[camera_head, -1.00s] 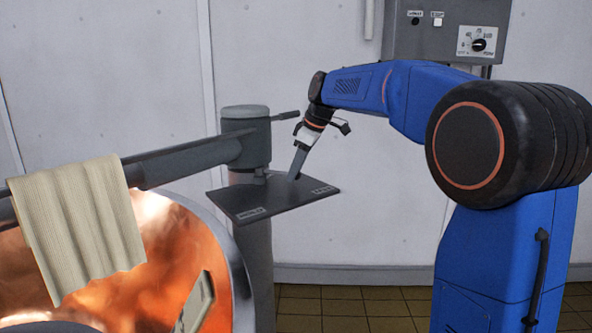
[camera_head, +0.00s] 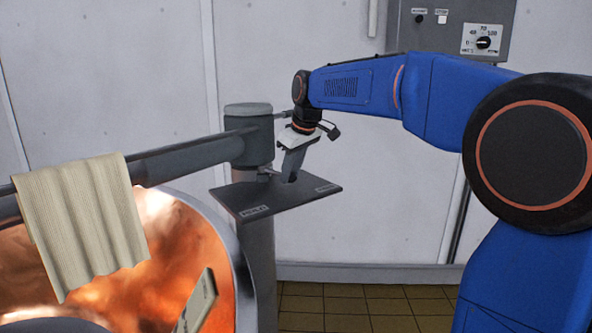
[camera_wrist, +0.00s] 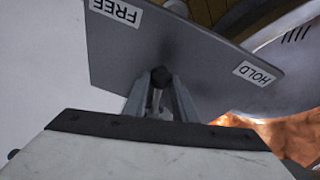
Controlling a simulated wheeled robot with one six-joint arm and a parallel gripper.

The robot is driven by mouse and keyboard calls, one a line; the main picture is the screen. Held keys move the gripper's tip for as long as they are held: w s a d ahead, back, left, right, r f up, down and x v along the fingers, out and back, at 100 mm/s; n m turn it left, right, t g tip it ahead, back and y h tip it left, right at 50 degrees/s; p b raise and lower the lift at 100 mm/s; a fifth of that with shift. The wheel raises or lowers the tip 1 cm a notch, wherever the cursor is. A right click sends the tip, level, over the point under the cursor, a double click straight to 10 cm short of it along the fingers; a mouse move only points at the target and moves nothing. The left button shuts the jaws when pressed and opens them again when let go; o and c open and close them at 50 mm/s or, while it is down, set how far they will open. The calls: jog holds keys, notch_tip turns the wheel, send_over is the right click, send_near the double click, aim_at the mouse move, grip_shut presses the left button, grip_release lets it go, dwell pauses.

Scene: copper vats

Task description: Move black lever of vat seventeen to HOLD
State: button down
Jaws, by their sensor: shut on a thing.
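A dark grey lever plate (camera_head: 245,197) sticks out from the grey post beside the copper vat (camera_head: 165,245). In the wrist view the plate (camera_wrist: 112,55) has a FREE label (camera_wrist: 117,12) at upper left and a HOLD label (camera_wrist: 254,73) at right. My gripper (camera_head: 288,178) stands over the plate, tilted, with its fingertips near the plate's surface. In the wrist view my gripper (camera_wrist: 161,88) is shut on the black lever, whose round knob (camera_wrist: 160,77) shows between the fingers. The knob lies between the two labels, set back from them. The vat's number is not visible.
A beige cloth (camera_head: 82,225) hangs over the thick grey pipe (camera_head: 195,155) at left. The grey post (camera_head: 248,135) stands right behind the plate. A control box with a dial (camera_head: 484,42) is on the back wall. Tiled floor (camera_head: 350,305) below is clear.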

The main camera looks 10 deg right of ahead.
jog(key=a+m, duration=0.2)
jog(key=s+a+m+h, duration=0.1)
jog(key=a+m, duration=0.1)
jog(key=s+a+m+h, duration=0.1)
jog(key=a, duration=0.1)
jog(key=shift+a+m, duration=0.1)
jog(key=shift+m, duration=0.3)
jog(key=shift+w+a+m+h, duration=0.2)
jog(key=shift+a+m+h, duration=0.7)
jog(key=shift+a+m, duration=1.05)
jog(key=c, duration=1.5)
grip_release()
jog(key=shift+o, duration=0.2)
jog(key=shift+r, duration=0.1)
jog(key=v, duration=1.7)
jog(key=shift+r, duration=0.15)
jog(key=shift+w, duration=0.1)
